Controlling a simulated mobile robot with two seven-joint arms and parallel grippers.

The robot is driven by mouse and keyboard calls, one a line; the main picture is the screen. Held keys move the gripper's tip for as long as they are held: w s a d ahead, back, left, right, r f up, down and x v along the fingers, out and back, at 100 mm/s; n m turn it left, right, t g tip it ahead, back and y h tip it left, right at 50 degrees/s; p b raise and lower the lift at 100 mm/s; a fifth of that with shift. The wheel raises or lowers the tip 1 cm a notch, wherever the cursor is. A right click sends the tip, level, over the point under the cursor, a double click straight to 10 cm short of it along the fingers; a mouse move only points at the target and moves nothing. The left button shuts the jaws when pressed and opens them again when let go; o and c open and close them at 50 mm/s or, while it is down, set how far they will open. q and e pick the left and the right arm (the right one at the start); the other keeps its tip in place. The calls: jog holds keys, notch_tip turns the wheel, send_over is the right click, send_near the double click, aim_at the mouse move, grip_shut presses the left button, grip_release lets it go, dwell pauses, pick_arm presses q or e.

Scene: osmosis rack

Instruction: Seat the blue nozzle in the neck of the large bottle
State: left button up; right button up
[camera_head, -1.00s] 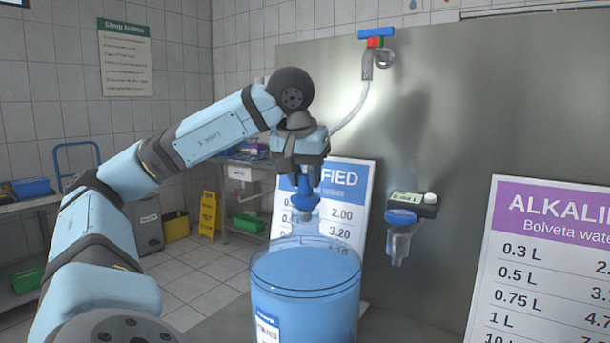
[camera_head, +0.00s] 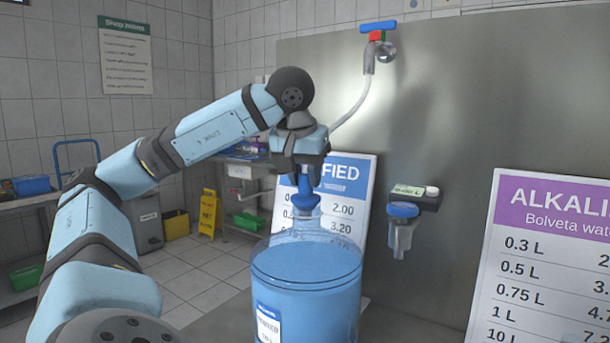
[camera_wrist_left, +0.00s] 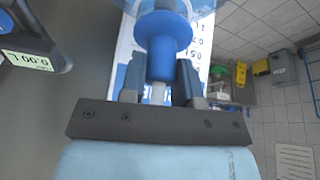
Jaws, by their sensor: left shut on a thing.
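My left gripper (camera_head: 302,172) is shut on the blue nozzle (camera_head: 305,200) and holds it upright, pointing down. The large bottle (camera_head: 305,285) is clear blue plastic with a label low on its front and stands below the gripper. The nozzle's wide blue collar is at the top of the bottle's neck (camera_head: 303,221); I cannot tell whether its lower end is inside. In the left wrist view the nozzle (camera_wrist_left: 163,35) sits between the two fingers (camera_wrist_left: 160,85), with part of the bottle at the top edge. My right gripper is out of view.
A metal panel (camera_head: 450,100) stands behind the bottle, with a blue-handled tap (camera_head: 378,27) and hose, and a small meter (camera_head: 414,194) above a second blue tap. A purified-water price sign (camera_head: 345,190) is close behind the gripper. An alkaline price sign (camera_head: 550,260) stands at right.

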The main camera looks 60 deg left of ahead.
pick_arm(q)
jog(key=o, duration=1.6)
jog(key=shift+w+d, duration=0.1)
